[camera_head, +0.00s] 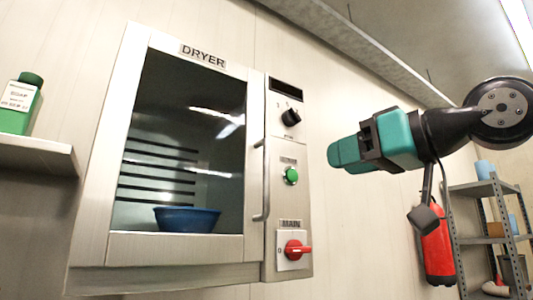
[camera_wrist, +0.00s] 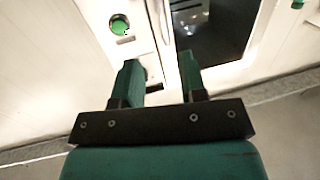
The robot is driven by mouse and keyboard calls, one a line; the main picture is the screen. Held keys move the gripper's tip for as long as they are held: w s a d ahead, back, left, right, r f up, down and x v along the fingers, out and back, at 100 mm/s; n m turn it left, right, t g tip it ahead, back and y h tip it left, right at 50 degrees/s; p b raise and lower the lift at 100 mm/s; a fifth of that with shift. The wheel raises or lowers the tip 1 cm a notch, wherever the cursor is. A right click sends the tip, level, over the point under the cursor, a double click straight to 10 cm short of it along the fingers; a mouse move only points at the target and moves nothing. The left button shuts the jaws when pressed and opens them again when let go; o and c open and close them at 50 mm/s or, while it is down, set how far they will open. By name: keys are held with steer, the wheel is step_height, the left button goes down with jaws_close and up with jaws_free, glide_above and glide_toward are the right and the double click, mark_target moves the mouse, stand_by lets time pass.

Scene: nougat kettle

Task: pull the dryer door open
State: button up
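The dryer (camera_head: 290,215) hangs on the wall, with a light metal door (camera_head: 123,150) around a dark glass window. The door looks shut. A vertical bar handle (camera_head: 265,180) stands on the door's right edge, beside the control panel. My green gripper (camera_head: 345,155) is to the right of the dryer, apart from the handle. In the wrist view my gripper (camera_wrist: 158,75) shows two spread fingers with nothing between them. The dark window (camera_wrist: 215,35) and the panel's green button (camera_wrist: 119,25) lie beyond the fingertips.
A blue bowl (camera_head: 187,219) sits behind the glass. The panel carries a black knob (camera_head: 290,117) and a red main switch (camera_head: 295,250). A green soap bottle (camera_head: 20,104) stands on a wall shelf (camera_head: 38,155) at left. A red extinguisher (camera_head: 437,250) and grey rack (camera_head: 485,188) are at right.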

steer(key=r, duration=0.2)
steer(key=p, duration=0.8)
glide_above(266, 210)
steer(key=shift+d+f, duration=0.15)
steer(key=shift+d, duration=0.1)
steer(key=shift+w+a+f, duration=0.15)
steer(key=shift+w+a, duration=0.1)
steer(key=shift+w, duration=0.05)
steer(key=shift+c, duration=0.3)
jaws_close()
